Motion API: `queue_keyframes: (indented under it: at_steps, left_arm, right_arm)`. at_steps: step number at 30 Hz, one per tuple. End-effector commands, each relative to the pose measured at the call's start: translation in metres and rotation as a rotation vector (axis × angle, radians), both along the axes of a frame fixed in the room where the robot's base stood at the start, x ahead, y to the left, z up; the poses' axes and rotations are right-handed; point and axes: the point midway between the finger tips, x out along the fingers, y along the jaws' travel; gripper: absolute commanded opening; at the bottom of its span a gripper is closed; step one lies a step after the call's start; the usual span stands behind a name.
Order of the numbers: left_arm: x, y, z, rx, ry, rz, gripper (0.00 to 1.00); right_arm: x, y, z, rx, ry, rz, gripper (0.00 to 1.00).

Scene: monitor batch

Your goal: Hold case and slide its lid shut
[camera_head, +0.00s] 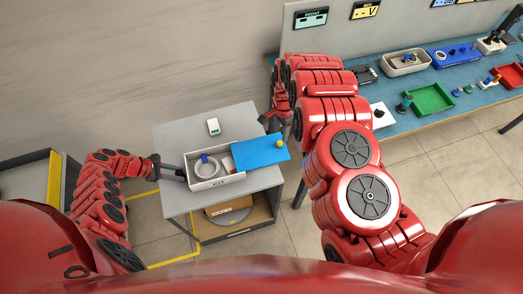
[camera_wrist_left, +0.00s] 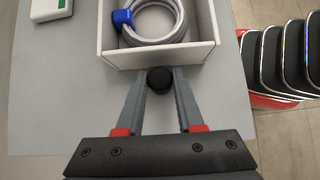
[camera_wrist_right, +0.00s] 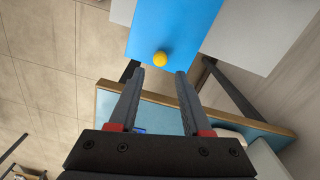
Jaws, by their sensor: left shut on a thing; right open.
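The white case (camera_head: 215,183) stands on a grey table, open at its left part. Inside are a grey coiled cable (camera_wrist_left: 165,20) and a blue piece (camera_wrist_left: 123,18). The blue lid (camera_head: 258,152) covers the case's right end and sticks out past it to the right. A yellow knob (camera_wrist_right: 160,58) sits near the lid's outer end. My left gripper (camera_wrist_left: 159,78) is shut on a black knob (camera_wrist_left: 159,82) at the case's left wall. My right gripper (camera_wrist_right: 160,74) is open and empty, with the yellow knob just beyond its fingertips.
A small white and green device (camera_head: 213,126) lies behind the case on the grey table (camera_head: 180,140). A shelf below holds a brown box (camera_head: 225,209). A blue bench (camera_head: 400,122) with trays and parts stands at the right. The table's left front is clear.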

Motion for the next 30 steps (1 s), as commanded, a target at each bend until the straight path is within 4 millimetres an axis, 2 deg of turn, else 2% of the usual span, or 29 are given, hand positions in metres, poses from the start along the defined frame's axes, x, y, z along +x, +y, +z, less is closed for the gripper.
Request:
queue_keyframes:
  at_steps: [10, 15, 28, 30]
  left_arm:
    - [0.0, 0.0, 0.0, 0.0, 0.001, -0.001, 0.0]
    - [0.0, 0.0, 0.0, 0.0, 0.001, -0.001, 0.0]
    - [0.0, 0.0, -0.001, 0.001, 0.001, -0.001, 0.0]
    - [0.0, 0.0, -0.001, 0.001, 0.001, -0.001, 0.0]
  right_arm:
    - [-0.002, -0.001, -0.045, -0.002, 0.002, 0.001, 0.48]
    - [-0.002, -0.001, -0.061, -0.002, 0.003, 0.001, 0.48]
    - [0.001, 0.0, -0.067, 0.001, -0.003, 0.0, 0.48]
    - [0.001, 0.0, -0.067, 0.0, -0.002, 0.0, 0.38]
